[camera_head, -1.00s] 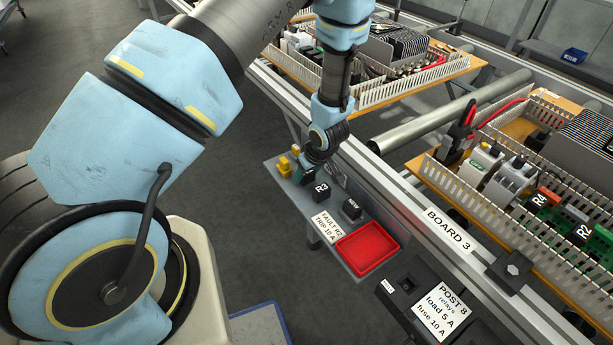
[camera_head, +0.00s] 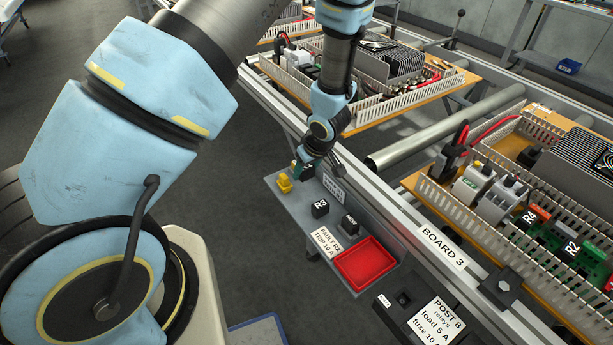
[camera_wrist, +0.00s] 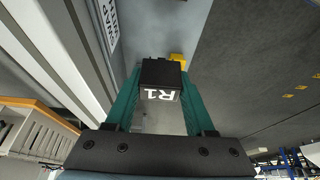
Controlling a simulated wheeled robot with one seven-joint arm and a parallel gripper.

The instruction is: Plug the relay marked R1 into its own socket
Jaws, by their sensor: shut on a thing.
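The relay R1 (camera_wrist: 160,80) is a black block with white lettering, seen between the teal fingers in the wrist view. My gripper (camera_wrist: 158,98) is shut on it. In the head view my gripper (camera_head: 302,171) is above the far end of the grey shelf, and the relay is mostly hidden there. Board 3 on the right carries a row of green sockets (camera_head: 552,237). Black relays R4 (camera_head: 530,216) and R2 (camera_head: 569,248) sit in this row. I cannot tell which socket is marked for R1.
The grey shelf (camera_head: 290,208) holds relay R3 (camera_head: 320,208), a block marked NEW (camera_head: 349,224), a yellow piece (camera_head: 284,184) and a red tray (camera_head: 366,262). A slotted duct wall (camera_head: 470,244) and a black-and-red tool (camera_head: 452,153) border the board.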

